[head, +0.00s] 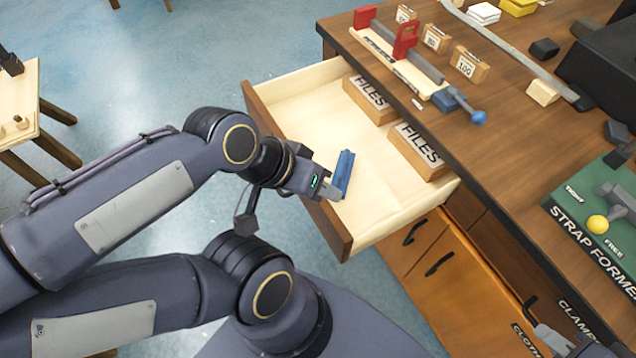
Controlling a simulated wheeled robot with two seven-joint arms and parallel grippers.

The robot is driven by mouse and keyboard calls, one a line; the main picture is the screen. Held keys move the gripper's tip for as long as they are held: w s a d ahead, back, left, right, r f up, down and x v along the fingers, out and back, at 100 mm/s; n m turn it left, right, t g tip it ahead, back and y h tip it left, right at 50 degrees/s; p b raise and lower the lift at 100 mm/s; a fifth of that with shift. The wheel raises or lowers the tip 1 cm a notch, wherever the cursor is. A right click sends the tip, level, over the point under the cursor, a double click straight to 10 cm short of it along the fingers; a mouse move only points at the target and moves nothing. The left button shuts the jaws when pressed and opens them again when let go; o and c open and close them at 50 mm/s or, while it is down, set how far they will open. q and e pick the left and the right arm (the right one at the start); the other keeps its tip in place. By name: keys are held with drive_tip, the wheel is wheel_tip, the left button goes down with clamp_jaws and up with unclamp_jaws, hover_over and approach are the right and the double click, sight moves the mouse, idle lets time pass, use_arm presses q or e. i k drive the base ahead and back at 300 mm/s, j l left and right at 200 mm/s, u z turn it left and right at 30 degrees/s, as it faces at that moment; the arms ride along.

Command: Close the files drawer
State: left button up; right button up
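The files drawer (385,215) is pulled out from the wooden workbench, with its pale interior showing. Two wooden blocks marked FILES (370,98) (420,152) stand inside it towards the bench. A blue bar (344,174) shows inside, near the drawer's front panel (268,125). My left gripper (330,194) is at the front panel, over its top edge and beside the blue bar. I cannot tell whether it touches either, and its finger gap is not clear. A grey part at the bottom right looks like my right gripper (568,341), partly cut off; its fingers are unclear.
The bench top (510,90) holds a rack with red and blue tools (405,50), numbered blocks (467,66) and a green STRAP FORMER board (600,215). Cabinet doors (430,255) are below the drawer. A small wooden table (18,105) stands at left. Open floor (230,50) lies between.

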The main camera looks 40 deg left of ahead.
sight(327, 106)
drive_tip(key=j+u, duration=0.15)
drive_tip(key=u, duration=0.25)
drive_tip(key=j+u, duration=0.2)
drive_tip(key=u, duration=0.25)
drive_tip(key=j+u, duration=0.15)
drive_tip(key=u, duration=0.25)
drive_tip(key=k+z, duration=0.2)
drive_tip(key=i+l, duration=0.05)
